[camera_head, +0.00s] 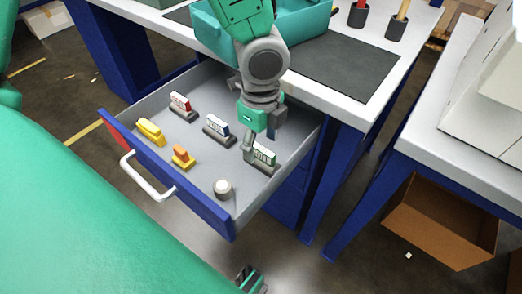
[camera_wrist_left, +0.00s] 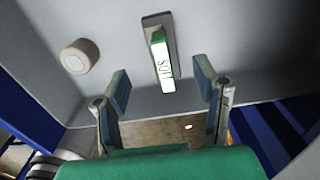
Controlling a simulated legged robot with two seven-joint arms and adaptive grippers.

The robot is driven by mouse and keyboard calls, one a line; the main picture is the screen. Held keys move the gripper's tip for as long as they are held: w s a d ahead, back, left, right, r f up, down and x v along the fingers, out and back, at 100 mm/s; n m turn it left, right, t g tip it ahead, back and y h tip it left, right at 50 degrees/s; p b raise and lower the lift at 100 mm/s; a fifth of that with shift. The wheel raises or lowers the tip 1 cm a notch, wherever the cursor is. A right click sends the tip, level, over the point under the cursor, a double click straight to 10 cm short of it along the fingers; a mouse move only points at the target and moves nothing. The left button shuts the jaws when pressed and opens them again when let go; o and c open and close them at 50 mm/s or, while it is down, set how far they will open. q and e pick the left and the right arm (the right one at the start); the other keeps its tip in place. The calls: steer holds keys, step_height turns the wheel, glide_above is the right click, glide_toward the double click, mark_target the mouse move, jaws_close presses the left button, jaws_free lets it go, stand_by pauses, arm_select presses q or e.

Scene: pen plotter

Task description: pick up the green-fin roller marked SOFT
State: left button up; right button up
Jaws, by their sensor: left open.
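The green-fin roller (camera_head: 264,154) sits on its grey base in the open drawer, near the drawer's right side. In the left wrist view the roller (camera_wrist_left: 162,62) shows a white face with dark lettering that looks like SOFT upside down, and a green end. My left gripper (camera_head: 262,135) is open just above it in the head view, hiding part of it. In the wrist view the two fingers of the left gripper (camera_wrist_left: 163,90) stand apart, with the roller in line with the gap between them. A dark piece at the bottom edge may be my right gripper (camera_head: 251,281); its fingers are unclear.
The drawer (camera_head: 195,150) also holds a red-marked roller (camera_head: 181,104), a blue-marked roller (camera_head: 217,128), yellow (camera_head: 150,131) and orange (camera_head: 182,156) pieces and a round knob (camera_head: 223,188). A teal bin (camera_head: 300,30) rests on the table above.

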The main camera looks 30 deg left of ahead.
mark_target(264, 158)
arm_select(q)
steer(key=shift+d+f, duration=0.35)
steer(key=shift+d, duration=0.2)
steer(key=shift+d+f+b, duration=0.1)
steer(key=shift+f+b, duration=0.2)
steer(key=shift+b, duration=0.05)
steer(key=f+b, duration=0.1)
steer(key=a+f+b, duration=0.1)
steer(key=f, duration=0.1)
steer(key=f+b, duration=0.1)
steer(key=shift+w+a+f, duration=0.25)
steer(key=shift+a+f, duration=0.05)
steer(key=shift+f, duration=0.15)
steer(key=shift+d+r, duration=0.2)
steer(key=shift+c, duration=0.8)
steer(key=shift+d, duration=0.3)
jaws_close()
steer(key=shift+a, duration=0.1)
arm_select(e)
steer(key=f, duration=0.2)
steer(key=d+f, duration=0.1)
steer(key=f, duration=0.1)
